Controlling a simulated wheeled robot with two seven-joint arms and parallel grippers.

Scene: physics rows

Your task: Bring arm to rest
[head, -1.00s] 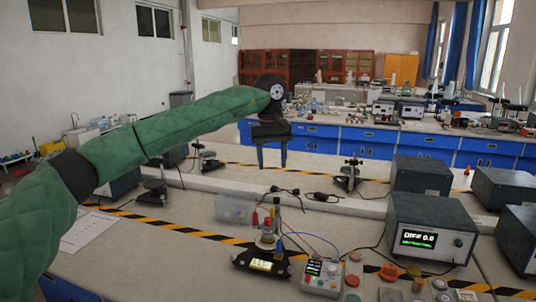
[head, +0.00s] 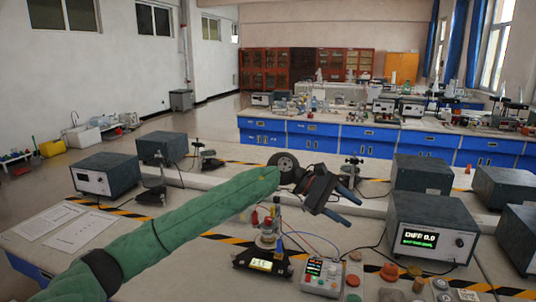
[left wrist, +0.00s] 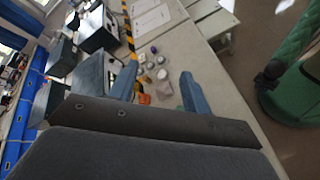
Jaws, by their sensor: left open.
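My left arm, in a green sleeve, reaches in from the lower left of the head view. My left gripper (head: 346,205) is open and empty, with its two blue fingers apart, pointing right and down above the bench. My right gripper is not in view.
Below the gripper stand a black device with a lit display (head: 262,264) and a control box with buttons (head: 322,277). Papers (head: 50,222) lie at the left.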

